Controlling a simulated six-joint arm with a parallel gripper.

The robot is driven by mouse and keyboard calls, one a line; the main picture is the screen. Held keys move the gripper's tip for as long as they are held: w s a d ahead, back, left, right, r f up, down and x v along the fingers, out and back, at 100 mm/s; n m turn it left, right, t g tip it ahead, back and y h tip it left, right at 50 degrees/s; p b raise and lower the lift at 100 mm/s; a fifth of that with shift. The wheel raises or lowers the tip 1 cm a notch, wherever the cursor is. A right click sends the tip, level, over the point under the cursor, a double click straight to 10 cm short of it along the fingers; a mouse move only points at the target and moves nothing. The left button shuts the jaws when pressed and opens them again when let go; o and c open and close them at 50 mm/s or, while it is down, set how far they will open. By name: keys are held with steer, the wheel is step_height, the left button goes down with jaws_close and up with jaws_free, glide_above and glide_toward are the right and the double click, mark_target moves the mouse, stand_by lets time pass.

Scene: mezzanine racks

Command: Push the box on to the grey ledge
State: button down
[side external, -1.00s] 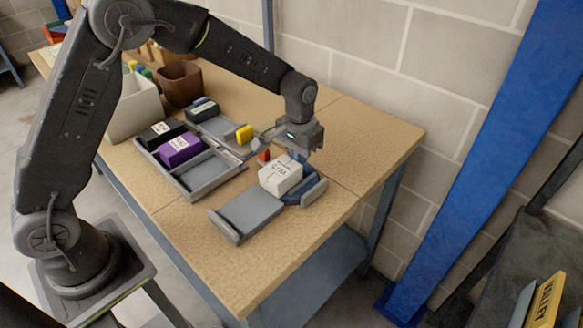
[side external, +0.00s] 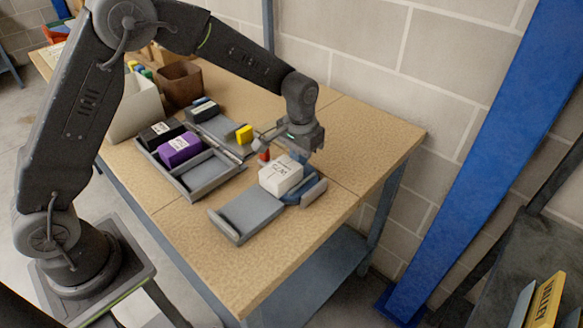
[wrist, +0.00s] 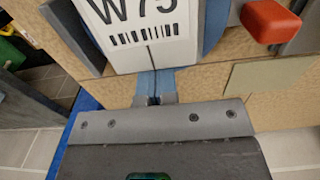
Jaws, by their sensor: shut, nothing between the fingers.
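The white box (side external: 281,174), labelled W75, sits at the far right end of the grey ledge (side external: 250,212), on or over a blue part (side external: 297,196); its exact support is partly hidden. My gripper (side external: 298,157) is shut and empty, pointing down close behind the box on the wall side. In the wrist view the box (wrist: 140,60) fills the top middle, and my shut fingertips (wrist: 154,84) are at its near lower edge. I cannot tell whether they touch it.
A grey tray (side external: 209,190) holds a black box (side external: 160,134) and a purple box (side external: 180,149). A red piece (side external: 264,156) and a yellow block (side external: 244,134) are left of my gripper. Bins stand further back. The table front is clear.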

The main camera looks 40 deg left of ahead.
steer(key=shift+s+f, duration=0.15)
steer(key=shift+s, duration=0.05)
steer(key=shift+w+r, duration=0.2)
steer(key=shift+r, duration=4.5)
